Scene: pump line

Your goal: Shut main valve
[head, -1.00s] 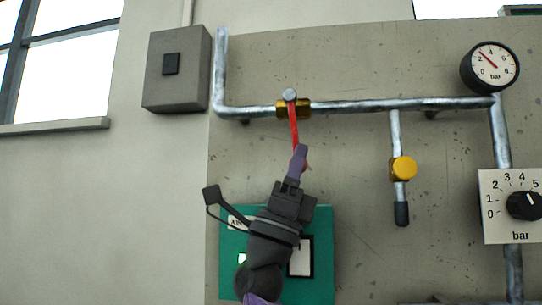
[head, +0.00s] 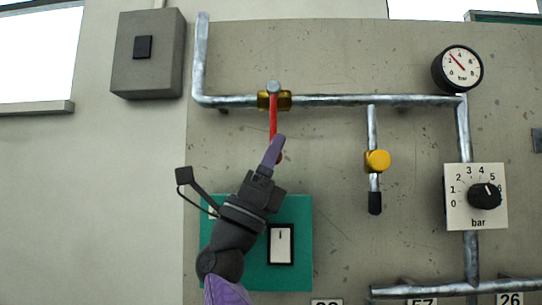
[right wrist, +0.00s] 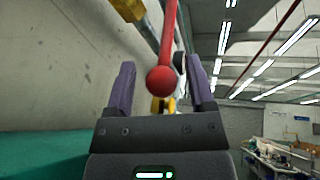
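The main valve is a brass body (head: 264,100) on the upper horizontal pipe, with a red lever (head: 273,122) hanging straight down, across the pipe's line. The lever ends in a red ball, mostly hidden behind my finger in the head view. My right gripper (head: 277,147) is at the lever's lower end. In the right wrist view the red ball (right wrist: 160,80) shows between the two purple fingers of this gripper (right wrist: 161,78), which stand apart with a gap on both sides of the ball. My left gripper is not in view.
A yellow-knobbed valve (head: 377,161) hangs on a branch pipe to the right. Further right are a pressure gauge (head: 458,69) and a bar dial (head: 484,196). A green panel with a white switch (head: 281,244) is behind my forearm. A grey box (head: 147,54) is at upper left.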

